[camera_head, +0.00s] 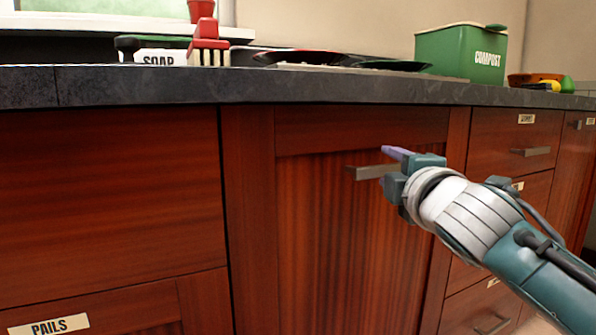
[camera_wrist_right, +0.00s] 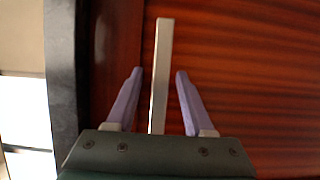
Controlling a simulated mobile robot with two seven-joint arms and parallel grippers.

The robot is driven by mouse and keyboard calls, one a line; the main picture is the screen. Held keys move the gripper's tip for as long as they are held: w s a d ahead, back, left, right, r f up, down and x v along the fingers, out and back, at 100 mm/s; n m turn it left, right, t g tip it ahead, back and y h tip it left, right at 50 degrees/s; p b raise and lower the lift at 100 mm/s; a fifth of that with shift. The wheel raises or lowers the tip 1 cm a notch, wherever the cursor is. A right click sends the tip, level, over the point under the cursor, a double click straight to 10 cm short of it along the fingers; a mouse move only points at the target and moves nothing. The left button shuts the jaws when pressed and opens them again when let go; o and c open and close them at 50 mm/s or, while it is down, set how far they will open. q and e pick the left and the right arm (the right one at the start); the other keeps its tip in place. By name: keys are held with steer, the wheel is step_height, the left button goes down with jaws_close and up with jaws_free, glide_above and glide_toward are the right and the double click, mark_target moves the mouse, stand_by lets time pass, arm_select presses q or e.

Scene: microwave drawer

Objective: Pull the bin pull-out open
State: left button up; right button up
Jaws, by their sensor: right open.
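The bin pull-out is a reddish-brown wooden front (camera_head: 325,235) below the dark counter in the head view. Its grey bar handle (camera_head: 366,173) runs level near the top. My right gripper (camera_head: 388,167) is at the handle's right part, one finger above the bar and one below. In the right wrist view the handle (camera_wrist_right: 160,70) stands between the two purple fingers of the gripper (camera_wrist_right: 155,88), with a gap on each side. The gripper is open. The pull-out's front sits flush with the cabinet. My left gripper is not in view.
A dark stone counter (camera_head: 180,84) overhangs the fronts. It carries a soap caddy (camera_head: 160,56), a red brush (camera_head: 208,42) and a green compost bin (camera_head: 462,52). Drawers with bar handles (camera_head: 530,152) are to the right. A front labelled PAILS (camera_head: 48,325) is at lower left.

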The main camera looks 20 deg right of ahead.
jaws_close()
stand_by(0.4)
stand_by(1.0)
